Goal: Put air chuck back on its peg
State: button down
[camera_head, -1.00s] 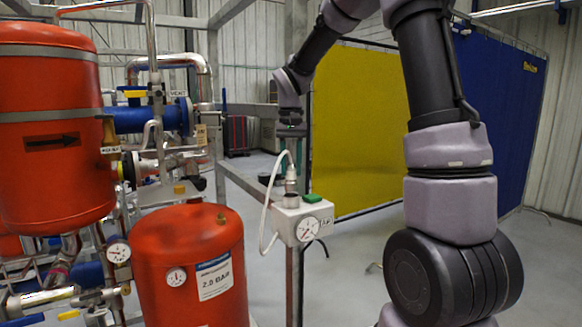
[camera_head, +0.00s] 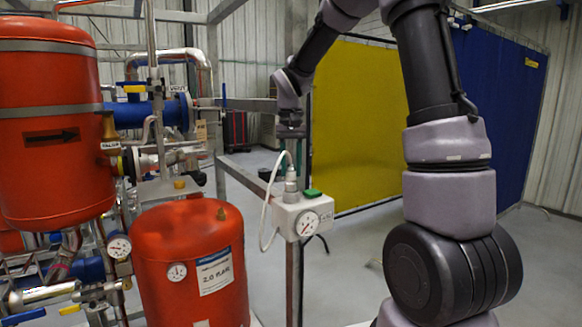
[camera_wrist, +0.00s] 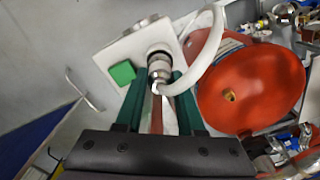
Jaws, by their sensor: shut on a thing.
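The air chuck (camera_head: 290,174) is a slim silver fitting with a white hose looping off its top. It is upright directly over the short metal peg (camera_head: 291,197) on top of a white box (camera_head: 286,218) with a gauge. My gripper (camera_head: 292,152) points down from above and is shut on the air chuck. In the wrist view, the green fingers of my gripper (camera_wrist: 160,88) flank the chuck (camera_wrist: 160,70), in line with the peg and white box (camera_wrist: 118,52). I cannot tell whether the chuck is fully seated.
A green block (camera_head: 312,193) is beside the peg on the box. The red tank (camera_head: 190,250) and pipework stand at the left. A metal post (camera_head: 294,275) carries the box. Yellow (camera_head: 358,130) and blue screens stand behind.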

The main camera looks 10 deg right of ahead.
jog(key=shift+f, duration=0.35)
jog(key=shift+f, duration=0.4)
jog(key=shift+f, duration=0.65)
dwell(0.4)
jog(key=shift+c, duration=0.6)
grip_release()
jog(key=shift+r, duration=3.8)
